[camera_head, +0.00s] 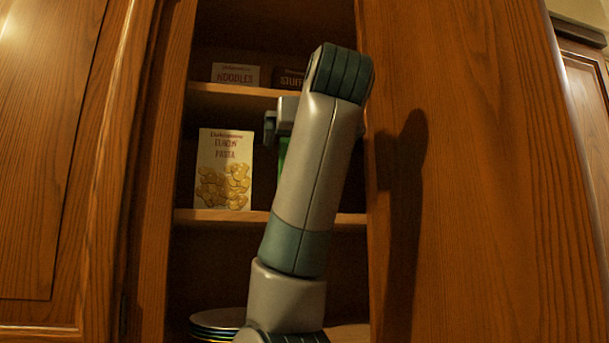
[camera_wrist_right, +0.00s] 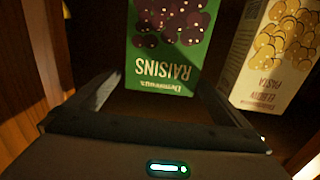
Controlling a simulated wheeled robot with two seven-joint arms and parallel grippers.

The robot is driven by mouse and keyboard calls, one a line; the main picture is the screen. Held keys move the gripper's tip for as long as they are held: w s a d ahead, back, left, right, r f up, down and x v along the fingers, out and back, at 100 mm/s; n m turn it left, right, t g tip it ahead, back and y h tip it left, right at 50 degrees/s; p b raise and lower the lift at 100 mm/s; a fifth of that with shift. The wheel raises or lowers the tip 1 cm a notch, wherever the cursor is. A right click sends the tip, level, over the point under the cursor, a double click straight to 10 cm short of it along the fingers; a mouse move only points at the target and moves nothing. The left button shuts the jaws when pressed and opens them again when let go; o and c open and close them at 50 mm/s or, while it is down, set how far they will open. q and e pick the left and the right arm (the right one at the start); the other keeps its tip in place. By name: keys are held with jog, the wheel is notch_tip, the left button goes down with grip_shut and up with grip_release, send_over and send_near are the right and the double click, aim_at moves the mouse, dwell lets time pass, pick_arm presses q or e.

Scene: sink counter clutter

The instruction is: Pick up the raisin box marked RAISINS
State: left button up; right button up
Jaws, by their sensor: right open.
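The green raisin box (camera_wrist_right: 165,50), marked RAISINS with dark purple grapes on it, shows upside down in the upper middle of the right wrist view. My right gripper (camera_wrist_right: 159,82) is open, with one finger to each side of the box's lettered end in that view. I cannot tell whether the fingers touch it. In the head view only a green sliver of the box (camera_head: 283,150) shows on the middle shelf; my right arm hides the rest. Part of my right gripper (camera_head: 270,127) shows beside the arm. My left gripper is not in view.
A pasta box (camera_head: 224,170) stands left of the raisin box on the middle shelf (camera_head: 220,216); it is also in the wrist view (camera_wrist_right: 270,55). A noodles box (camera_head: 235,74) and a dark box (camera_head: 289,79) are above. Plates (camera_head: 215,320) sit below. Wooden cabinet panels flank the opening.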

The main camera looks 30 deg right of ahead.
dwell(0.4)
jog(key=c, duration=1.7)
jog(key=shift+r, duration=0.15)
jog(key=shift+c, duration=0.2)
jog(key=shift+r+b, duration=0.3)
jog(key=shift+r, duration=1.25)
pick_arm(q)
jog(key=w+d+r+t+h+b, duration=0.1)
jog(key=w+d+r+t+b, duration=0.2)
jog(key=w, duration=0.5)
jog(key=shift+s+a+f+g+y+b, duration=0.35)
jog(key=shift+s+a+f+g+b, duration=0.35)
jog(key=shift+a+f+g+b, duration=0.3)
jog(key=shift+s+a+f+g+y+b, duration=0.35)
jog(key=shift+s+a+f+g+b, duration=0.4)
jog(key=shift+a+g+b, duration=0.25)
pick_arm(e)
jog(key=v, duration=1.8)
